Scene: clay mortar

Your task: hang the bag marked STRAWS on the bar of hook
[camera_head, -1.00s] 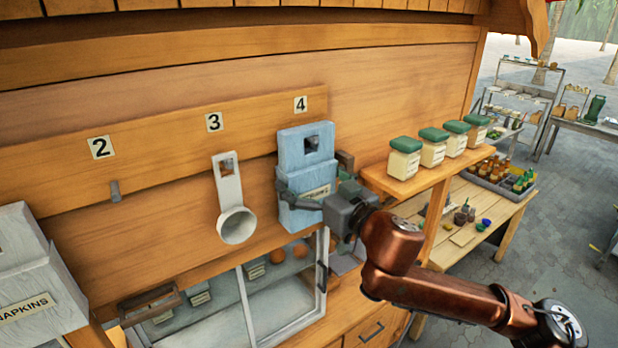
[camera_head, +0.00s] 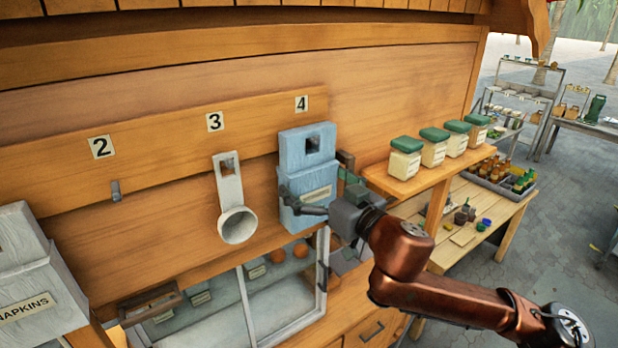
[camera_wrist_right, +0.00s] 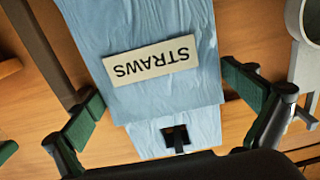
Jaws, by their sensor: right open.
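The light blue bag marked STRAWS (camera_head: 305,165) hangs upright against the board below the number 4 sign (camera_head: 301,104). Its label (camera_wrist_right: 152,62) reads upside down in the right wrist view. The bar of the hook (camera_wrist_right: 178,142) shows dark in the square hole at the bag's top; I cannot tell how far it passes through. My right gripper (camera_head: 326,193) is open in front of the bag. In the right wrist view its green-padded fingers (camera_wrist_right: 168,102) stand apart on either side of the bag, with gaps visible. My left gripper is not in view.
A white scoop (camera_head: 236,224) hangs at number 3, close left of the bag. The hook at number 2 (camera_head: 116,190) is bare. A shelf with green-lidded jars (camera_head: 432,152) stands right.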

